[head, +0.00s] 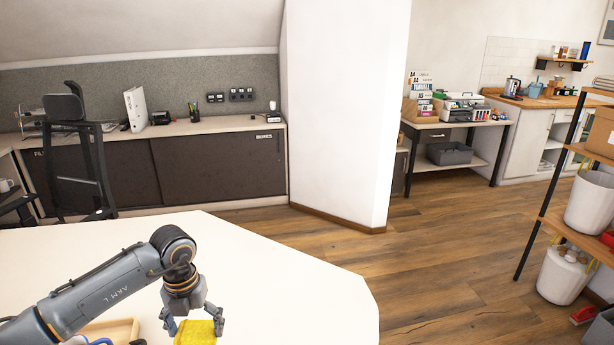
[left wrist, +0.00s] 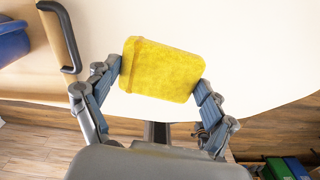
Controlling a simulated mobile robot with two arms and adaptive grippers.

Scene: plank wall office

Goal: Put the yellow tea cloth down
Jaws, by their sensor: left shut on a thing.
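The yellow tea cloth (head: 196,333) is a folded, rounded block at the bottom of the head view. In the left wrist view the cloth (left wrist: 161,70) sits tilted between both fingers, over the white table. My left gripper (head: 196,326) is shut on it, one finger on each side; the gripper also shows in the left wrist view (left wrist: 160,82). The white table top (head: 290,270) lies below and behind the cloth. I cannot tell whether the cloth touches the table. My right gripper is not in view.
A wooden-edged tray (head: 112,328) lies on the table left of my gripper, partly hidden by my arm. The table is clear to the right of my gripper. A shelf rack (head: 552,218) stands at far right.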

